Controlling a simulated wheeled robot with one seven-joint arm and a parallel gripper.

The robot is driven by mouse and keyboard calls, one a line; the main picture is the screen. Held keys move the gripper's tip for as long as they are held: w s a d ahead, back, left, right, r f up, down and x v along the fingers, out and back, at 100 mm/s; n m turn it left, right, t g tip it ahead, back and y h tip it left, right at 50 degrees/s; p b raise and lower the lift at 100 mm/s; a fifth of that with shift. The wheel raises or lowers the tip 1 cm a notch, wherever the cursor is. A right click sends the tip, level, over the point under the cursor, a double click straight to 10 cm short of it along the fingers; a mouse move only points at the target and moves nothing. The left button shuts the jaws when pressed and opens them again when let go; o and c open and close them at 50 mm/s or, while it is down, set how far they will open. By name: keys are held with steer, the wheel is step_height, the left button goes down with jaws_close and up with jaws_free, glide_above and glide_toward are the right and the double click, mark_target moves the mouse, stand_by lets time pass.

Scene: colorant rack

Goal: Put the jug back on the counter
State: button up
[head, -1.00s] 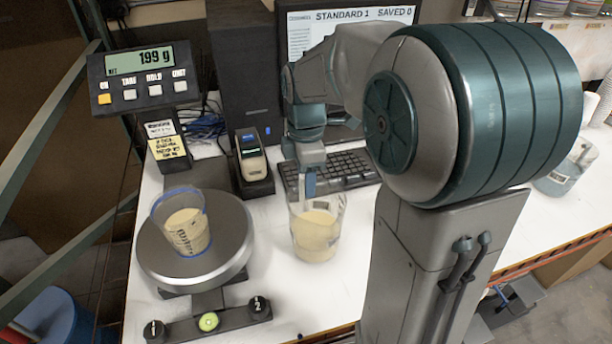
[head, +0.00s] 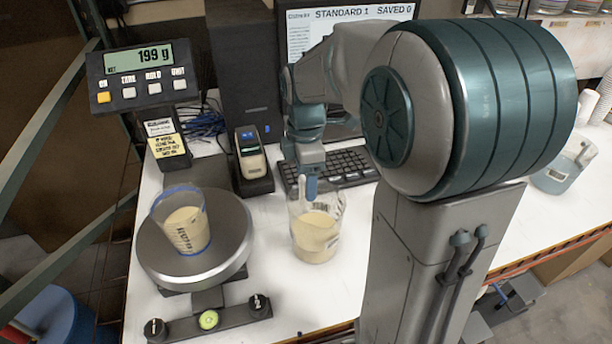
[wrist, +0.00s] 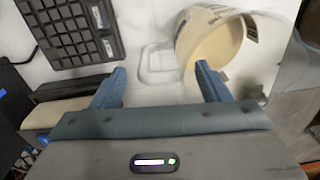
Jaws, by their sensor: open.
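The jug (head: 316,238) is clear and part filled with cream-coloured liquid. It stands on the white counter (head: 283,307), between the scale and my arm. In the wrist view the jug (wrist: 222,55) is at the upper right, and its clear handle (wrist: 158,62) shows just beyond the gap between my fingers. My gripper (head: 311,188) is at the jug's far side, by the handle. In the wrist view my gripper (wrist: 160,78) has its two blue fingers wide apart with nothing clamped between them. The head view partly hides the fingertips behind the jug's rim.
Another clear jug (head: 562,172) stands at right. Counter in front of the jug is clear.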

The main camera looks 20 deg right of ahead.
step_height(320, 180, up, 12)
steer(key=shift+w+f, duration=0.15)
steer(key=shift+f, duration=0.05)
stand_by(0.4)
